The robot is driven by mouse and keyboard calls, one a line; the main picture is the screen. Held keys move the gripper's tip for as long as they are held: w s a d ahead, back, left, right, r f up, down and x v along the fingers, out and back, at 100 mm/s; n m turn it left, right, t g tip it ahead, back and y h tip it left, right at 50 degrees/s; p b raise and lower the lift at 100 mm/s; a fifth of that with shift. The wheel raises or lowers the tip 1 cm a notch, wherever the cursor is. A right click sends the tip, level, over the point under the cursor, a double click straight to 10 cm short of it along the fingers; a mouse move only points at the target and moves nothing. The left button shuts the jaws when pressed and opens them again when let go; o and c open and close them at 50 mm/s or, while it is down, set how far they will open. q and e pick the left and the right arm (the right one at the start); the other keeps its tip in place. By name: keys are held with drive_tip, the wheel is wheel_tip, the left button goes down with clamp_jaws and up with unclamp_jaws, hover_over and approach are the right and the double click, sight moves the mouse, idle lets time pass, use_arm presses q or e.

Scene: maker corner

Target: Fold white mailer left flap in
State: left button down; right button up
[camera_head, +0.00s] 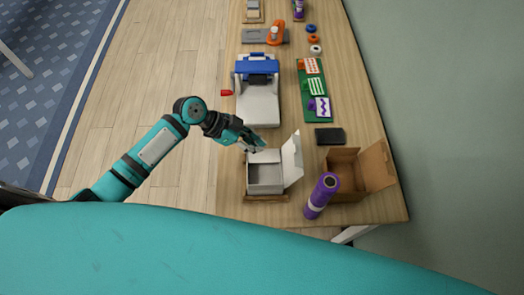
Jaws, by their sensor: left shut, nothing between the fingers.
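The white mailer (266,188) is an open box near the front end of the table. Its grey inside shows, and one panel (292,160) stands up on its right side. My left gripper (256,147) is shut and empty at the box's back left corner, over or against that edge; I cannot tell whether it touches. The gripper hides part of the back left edge, and the left flap is hard to make out there. My right gripper is not in view.
A white and blue machine (257,103) stands behind the mailer. A green board (313,90) lies at the right.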

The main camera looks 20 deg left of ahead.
sight(262, 159)
use_arm(q)
drive_tip(key=f, duration=0.1)
drive_tip(key=d+f+p, duration=0.1)
drive_tip(key=f, duration=0.1)
drive_tip(key=d+f, duration=0.1)
drive_tip(key=shift+w+f, duration=0.15)
drive_tip(key=shift+f, duration=0.25)
drive_tip(key=shift+f+p, duration=0.3)
drive_tip(key=shift+f, duration=0.25)
drive_tip(key=shift+s+f+t+b, duration=0.2)
drive_tip(key=shift+f+t+b, duration=0.1)
drive_tip(key=shift+f+b, duration=0.7)
drive_tip(key=shift+s+r+m, duration=0.1)
drive_tip(key=shift+r+m, duration=0.1)
drive_tip(key=shift+m, duration=0.1)
drive_tip(key=shift+s+r, duration=0.1)
drive_tip(key=shift+s, duration=0.1)
